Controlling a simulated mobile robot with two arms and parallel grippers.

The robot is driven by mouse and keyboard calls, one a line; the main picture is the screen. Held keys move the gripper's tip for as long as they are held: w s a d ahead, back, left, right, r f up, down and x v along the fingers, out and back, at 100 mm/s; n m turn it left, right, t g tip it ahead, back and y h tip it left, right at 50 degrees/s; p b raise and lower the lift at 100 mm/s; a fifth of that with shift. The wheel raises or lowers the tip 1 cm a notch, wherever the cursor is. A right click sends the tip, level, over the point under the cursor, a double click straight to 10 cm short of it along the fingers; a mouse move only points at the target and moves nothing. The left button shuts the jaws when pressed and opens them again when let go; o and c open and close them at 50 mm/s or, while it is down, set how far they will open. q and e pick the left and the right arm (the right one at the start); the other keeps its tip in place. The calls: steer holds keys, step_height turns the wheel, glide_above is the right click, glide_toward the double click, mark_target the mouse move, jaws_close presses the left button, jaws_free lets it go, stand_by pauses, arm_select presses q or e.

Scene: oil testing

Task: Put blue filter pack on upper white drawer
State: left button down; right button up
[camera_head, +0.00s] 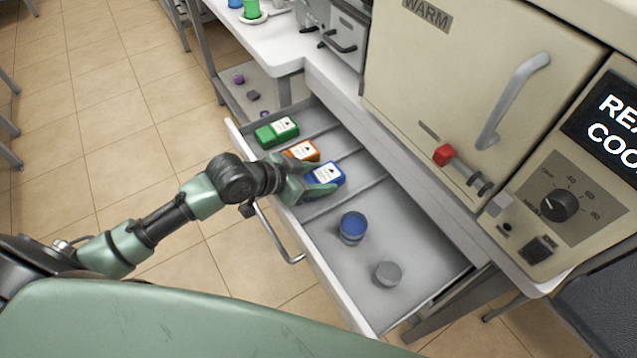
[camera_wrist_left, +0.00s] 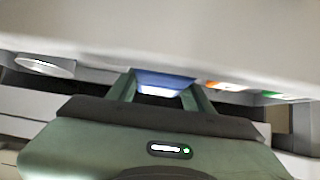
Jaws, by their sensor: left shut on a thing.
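The blue filter pack (camera_head: 324,176) is a small blue box with a white label. My left gripper (camera_head: 312,184) is shut on it, at the open white drawer (camera_head: 332,282). In the left wrist view the blue pack (camera_wrist_left: 164,82) sits between the two fingers of my left gripper (camera_wrist_left: 163,92). I cannot tell whether the pack touches the drawer floor. My right gripper is in neither view.
An orange pack (camera_head: 301,151) and a green pack (camera_head: 277,131) lie in the drawer's divided sections. A blue container (camera_head: 352,228) and a grey one (camera_head: 387,273) stand in its nearer part. The beige warming cabinet (camera_head: 450,70) rises behind the drawer.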

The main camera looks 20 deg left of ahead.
arm_select(q)
step_height(320, 180, down, 2)
steer(key=shift+f, duration=0.2)
steer(key=c, duration=0.9)
jaws_free()
steer(key=shift+s, duration=0.1)
steer(key=v, duration=1)
steer(key=shift+s+a+r, duration=0.1)
steer(key=shift+p+v, duration=0.3)
steer(key=shift+v, duration=0.5)
steer(key=shift+r, duration=0.1)
